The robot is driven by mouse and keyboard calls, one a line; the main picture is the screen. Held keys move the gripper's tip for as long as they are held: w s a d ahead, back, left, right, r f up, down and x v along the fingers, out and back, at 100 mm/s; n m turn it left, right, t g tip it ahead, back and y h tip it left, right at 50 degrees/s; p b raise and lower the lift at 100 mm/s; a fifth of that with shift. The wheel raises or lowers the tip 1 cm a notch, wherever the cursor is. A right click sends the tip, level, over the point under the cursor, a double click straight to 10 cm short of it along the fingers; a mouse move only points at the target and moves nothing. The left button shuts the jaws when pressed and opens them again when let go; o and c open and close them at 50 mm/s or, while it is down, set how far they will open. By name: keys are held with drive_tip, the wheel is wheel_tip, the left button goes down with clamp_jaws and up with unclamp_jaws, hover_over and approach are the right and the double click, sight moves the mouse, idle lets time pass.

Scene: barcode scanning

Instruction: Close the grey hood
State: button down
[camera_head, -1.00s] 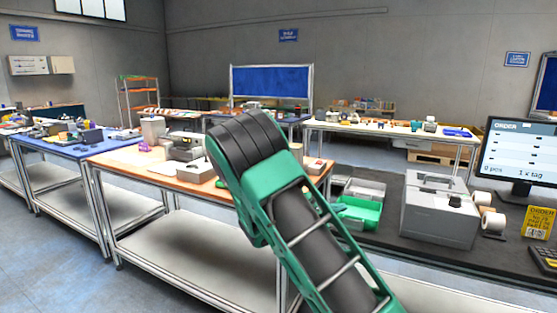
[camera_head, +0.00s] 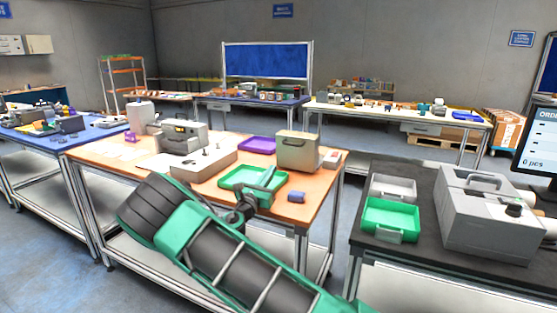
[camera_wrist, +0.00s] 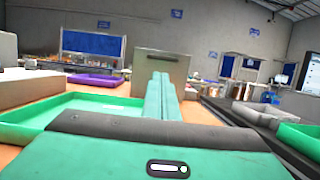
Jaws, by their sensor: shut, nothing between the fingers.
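A grey box-like unit (camera_head: 298,155) stands on the orange-topped table beyond my gripper; its front shows straight ahead in the wrist view (camera_wrist: 161,66). A larger grey machine (camera_head: 490,215) with a top handle and a dark knob stands on the dark bench at the right. I cannot tell for certain which of them carries the grey hood, or how far it is open. My gripper (camera_head: 267,181) is over the green tray, short of the grey box. Its green fingers (camera_wrist: 160,82) are together and empty, pointing towards the box, and hide part of its front.
The green tray (camera_head: 225,183) and a purple tray (camera_head: 257,144) lie on the orange table. A grey device (camera_head: 183,137) and a low pale box (camera_head: 203,164) stand left. A small blue block (camera_head: 296,197) is near the front edge. A green bin (camera_head: 390,219) sits on the dark bench.

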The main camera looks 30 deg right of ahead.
drive_tip(key=x, duration=1.4)
drive_tip(key=shift+s+d, duration=0.25)
drive_tip(key=shift+d, duration=0.05)
